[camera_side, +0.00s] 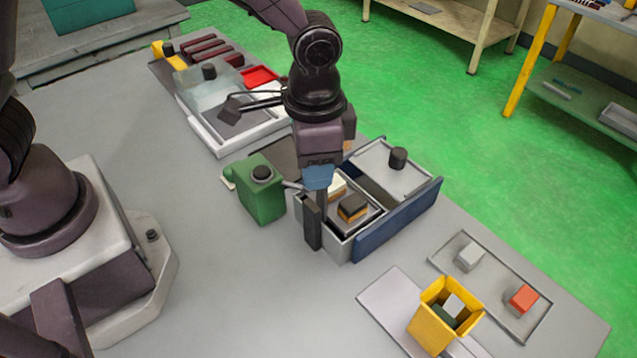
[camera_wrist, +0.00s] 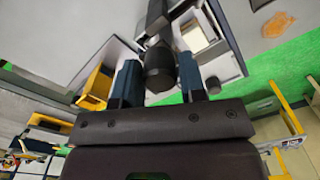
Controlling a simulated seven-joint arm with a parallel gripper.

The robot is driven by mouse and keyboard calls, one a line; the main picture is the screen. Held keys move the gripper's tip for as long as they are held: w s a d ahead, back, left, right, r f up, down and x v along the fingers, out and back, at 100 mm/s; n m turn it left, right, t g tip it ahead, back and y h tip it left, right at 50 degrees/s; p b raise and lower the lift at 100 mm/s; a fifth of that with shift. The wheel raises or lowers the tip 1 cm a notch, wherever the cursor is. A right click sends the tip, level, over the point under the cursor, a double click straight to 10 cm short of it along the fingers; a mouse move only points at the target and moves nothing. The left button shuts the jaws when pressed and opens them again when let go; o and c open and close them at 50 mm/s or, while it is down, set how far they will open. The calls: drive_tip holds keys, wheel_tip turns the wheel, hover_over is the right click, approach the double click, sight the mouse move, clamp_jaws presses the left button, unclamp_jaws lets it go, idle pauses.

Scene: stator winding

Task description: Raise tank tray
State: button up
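The tank (camera_side: 395,222), with grey walls and a blue front, sits on the bench at right of centre in the side view. A grey tray (camera_side: 372,219) is inside its left part, holding a dark-topped block (camera_side: 352,207) and a pale block (camera_side: 337,187). My gripper (camera_side: 318,190) points down over the tank's left end, beside a dark upright bar (camera_side: 312,222). In the wrist view, a dark round handle (camera_wrist: 159,70) lies between my blue fingers (camera_wrist: 160,80). I cannot tell whether they press on it. The lower fingertips are partly hidden.
A green can (camera_side: 262,190) with a black knob stands close left of my gripper. A black knob (camera_side: 398,158) sits on the tank's right lid. A yellow bin (camera_side: 438,318) and a tray with two blocks (camera_side: 495,283) stand at right.

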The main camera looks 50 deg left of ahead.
drive_tip(key=shift+o, duration=1.4)
drive_tip(key=shift+r, duration=3)
drive_tip(key=s+a+r+n+t, duration=0.5)
drive_tip(key=s+a+r, duration=0.7)
drive_tip(key=a, duration=0.3)
drive_tip(key=shift+s+a+n+t, duration=0.25)
drive_tip(key=shift+s+n+t, duration=0.1)
drive_tip(key=shift+n, duration=0.15)
